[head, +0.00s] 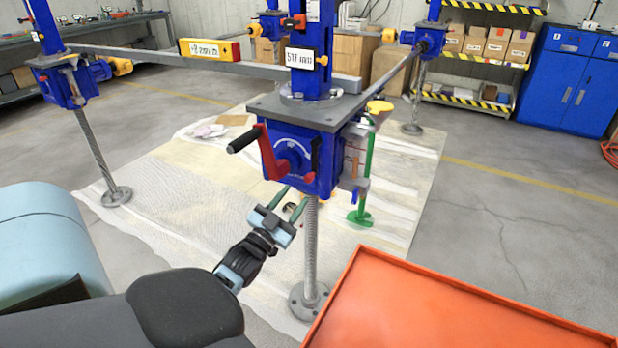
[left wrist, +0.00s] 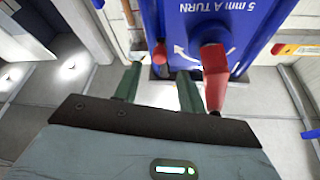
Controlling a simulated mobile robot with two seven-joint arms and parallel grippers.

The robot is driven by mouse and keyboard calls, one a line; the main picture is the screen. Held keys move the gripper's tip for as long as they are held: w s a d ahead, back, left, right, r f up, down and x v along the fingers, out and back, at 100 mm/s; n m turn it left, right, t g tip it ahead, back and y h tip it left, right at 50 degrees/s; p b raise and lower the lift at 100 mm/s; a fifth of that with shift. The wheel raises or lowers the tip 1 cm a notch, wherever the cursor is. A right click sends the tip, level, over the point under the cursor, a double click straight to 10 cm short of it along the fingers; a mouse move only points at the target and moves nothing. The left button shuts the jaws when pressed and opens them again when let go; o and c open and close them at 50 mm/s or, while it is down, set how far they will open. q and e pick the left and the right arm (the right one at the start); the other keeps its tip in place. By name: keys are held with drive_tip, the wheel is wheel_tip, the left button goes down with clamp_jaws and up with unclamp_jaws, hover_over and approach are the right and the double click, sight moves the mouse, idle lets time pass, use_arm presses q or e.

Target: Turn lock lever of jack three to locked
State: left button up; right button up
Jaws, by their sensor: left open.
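The nearest screw jack has a blue housing (head: 310,145) on a threaded post with a round foot. A red crank (head: 268,152) with a black grip is on its front face. No jack number is readable. My left gripper (head: 290,201) is open and empty, just below and in front of the housing. In the left wrist view, the open fingers (left wrist: 158,86) are below the blue face marked "5 mm A TURN", close to a red arm (left wrist: 215,78).
An orange tray or tabletop (head: 440,312) fills the front right. Other blue jacks stand at left (head: 75,82) and back right (head: 428,40), joined by grey beams. A green stand (head: 365,180) is right of the near jack. A pale mat (head: 190,190) covers the floor.

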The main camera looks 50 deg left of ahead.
sight(306, 182)
use_arm(q)
drive_tip(key=shift+x, duration=3.85)
drive_tip(key=shift+c, duration=0.4)
clamp_jaws()
